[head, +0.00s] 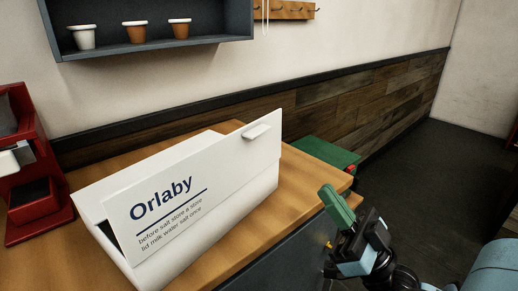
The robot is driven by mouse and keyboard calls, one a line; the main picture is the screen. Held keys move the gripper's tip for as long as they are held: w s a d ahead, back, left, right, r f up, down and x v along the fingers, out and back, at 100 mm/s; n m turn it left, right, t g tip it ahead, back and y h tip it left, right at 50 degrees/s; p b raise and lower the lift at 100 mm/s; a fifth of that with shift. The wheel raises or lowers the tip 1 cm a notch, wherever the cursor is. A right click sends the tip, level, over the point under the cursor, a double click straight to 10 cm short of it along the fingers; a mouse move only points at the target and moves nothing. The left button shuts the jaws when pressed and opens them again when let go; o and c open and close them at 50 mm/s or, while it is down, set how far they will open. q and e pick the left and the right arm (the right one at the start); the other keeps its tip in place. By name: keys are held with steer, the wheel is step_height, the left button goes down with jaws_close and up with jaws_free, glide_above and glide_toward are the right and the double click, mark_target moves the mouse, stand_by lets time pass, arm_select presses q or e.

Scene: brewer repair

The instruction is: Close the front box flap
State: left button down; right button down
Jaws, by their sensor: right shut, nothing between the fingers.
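A white box (188,254) stands on the wooden counter. A broad white flap (225,165) printed "Orlaby" with smaller lines of text stands raised and tilted on the side towards me. A small white tab (257,131) sticks out near its upper right corner. A dark gap shows at the flap's left edge, and the flap hides most of the inside of the box. My right gripper (333,200), with green fingers, is shut and empty. It is to the right of the box, by the counter's right edge, apart from the flap. My left gripper is out of view.
A red machine (32,150) stands at the left on the counter (285,205). A green object (322,152) with a red part is behind the box at the right. A wall shelf (150,52) holds several small pots. Open floor (420,175) lies to the right.

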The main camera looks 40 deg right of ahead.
steer(key=w+f+p+x, duration=0.2)
steer(key=p+x, duration=0.1)
steer(key=x, duration=0.9)
steer(key=shift+w+a+p, duration=0.25)
steer(key=shift+a+p, duration=0.05)
steer(key=shift+a, duration=0.05)
steer(key=shift+r, duration=0.1)
